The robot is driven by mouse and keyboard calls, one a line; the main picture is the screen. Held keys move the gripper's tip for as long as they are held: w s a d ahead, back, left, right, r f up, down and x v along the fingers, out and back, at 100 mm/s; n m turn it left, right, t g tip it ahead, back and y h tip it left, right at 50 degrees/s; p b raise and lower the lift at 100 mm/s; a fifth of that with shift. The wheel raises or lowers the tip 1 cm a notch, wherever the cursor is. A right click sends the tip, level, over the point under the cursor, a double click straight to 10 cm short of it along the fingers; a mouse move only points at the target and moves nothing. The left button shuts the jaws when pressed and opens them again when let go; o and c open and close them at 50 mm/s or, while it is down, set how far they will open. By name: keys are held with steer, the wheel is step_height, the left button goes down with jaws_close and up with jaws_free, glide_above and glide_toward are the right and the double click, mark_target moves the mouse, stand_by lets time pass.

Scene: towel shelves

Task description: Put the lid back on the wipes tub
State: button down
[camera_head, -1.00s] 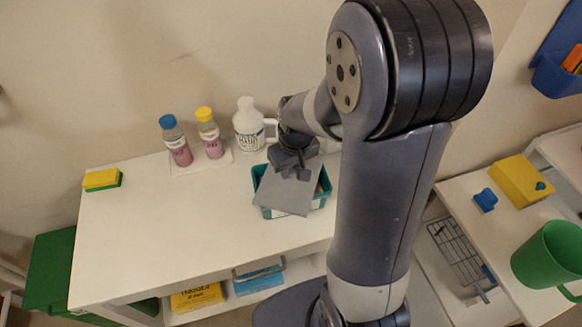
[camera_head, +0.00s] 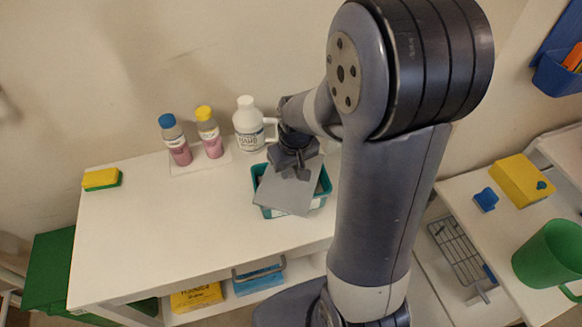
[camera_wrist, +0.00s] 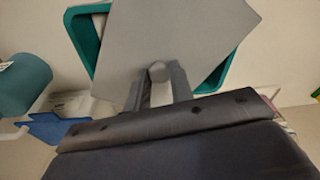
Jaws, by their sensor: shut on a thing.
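The wipes tub (camera_head: 259,178) is a teal open box on the white table, below my gripper. The grey flat lid (camera_head: 287,194) is over the tub, turned at an angle to its rim, so the tub's corners show around it. My gripper (camera_head: 296,170) is shut on the lid's small knob, which shows between the fingers in the wrist view (camera_wrist: 158,73). In the wrist view the lid (camera_wrist: 170,35) hides most of the teal tub (camera_wrist: 84,35). I cannot tell whether the lid touches the rim.
A white jug (camera_head: 248,125) stands close behind the tub. Two bottles with blue (camera_head: 174,140) and yellow caps (camera_head: 209,132) stand further left. A sponge (camera_head: 101,179) lies at the table's left end. The table's front left is clear. A green mug (camera_head: 548,255) stands on the right shelf.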

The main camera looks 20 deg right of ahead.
steer(key=c, duration=0.7)
jaws_free()
steer(key=shift+r+p, duration=2.8)
steer(key=shift+r, duration=0.75)
jaws_close()
